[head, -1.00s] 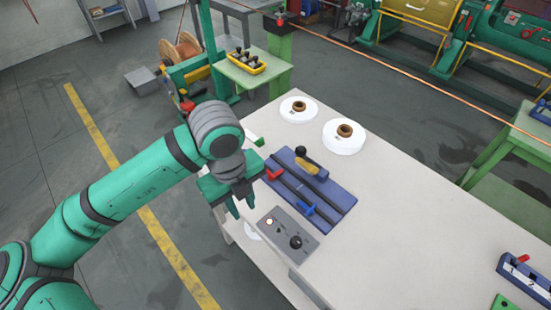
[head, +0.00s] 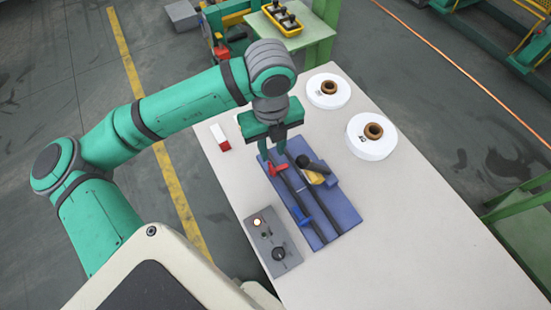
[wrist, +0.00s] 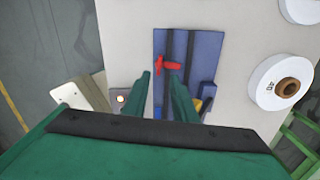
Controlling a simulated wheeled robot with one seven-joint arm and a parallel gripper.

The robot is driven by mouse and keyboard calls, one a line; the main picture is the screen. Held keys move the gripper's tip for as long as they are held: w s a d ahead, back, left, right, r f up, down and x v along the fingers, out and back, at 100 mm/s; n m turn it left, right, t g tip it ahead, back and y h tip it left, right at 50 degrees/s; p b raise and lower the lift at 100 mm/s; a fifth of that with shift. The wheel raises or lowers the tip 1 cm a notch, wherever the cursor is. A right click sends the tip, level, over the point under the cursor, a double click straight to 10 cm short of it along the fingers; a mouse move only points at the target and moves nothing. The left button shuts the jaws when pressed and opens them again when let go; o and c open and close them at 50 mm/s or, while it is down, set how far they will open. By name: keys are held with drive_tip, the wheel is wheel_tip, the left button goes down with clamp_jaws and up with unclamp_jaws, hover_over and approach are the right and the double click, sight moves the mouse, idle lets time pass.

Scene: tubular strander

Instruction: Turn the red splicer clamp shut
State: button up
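The red splicer clamp (head: 277,169) sits at the upper left of the blue splicer plate (head: 341,203), on one of two dark bars. In the wrist view the red clamp (wrist: 168,65) shows ahead of and between my fingertips, its handle lying roughly across the bars. My gripper (head: 273,152) is just above and behind the clamp. Its two fingers stand apart with nothing between them in the wrist view (wrist: 160,78). I cannot tell any contact with the clamp. A blue clamp (head: 302,214) sits further down the bars.
A black-knobbed lever with a yellow part (head: 312,177) stands beside the bars. A grey control box (head: 272,241) is at the plate's left. Two white reels (head: 328,91) stand at the back right. A red and white block (head: 220,137) lies left of my gripper. The table's right is clear.

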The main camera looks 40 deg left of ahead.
sight(272, 167)
wheel_tip(272, 167, down, 8)
drive_tip(key=shift+f, duration=0.2)
idle(0.3)
clamp_jaws()
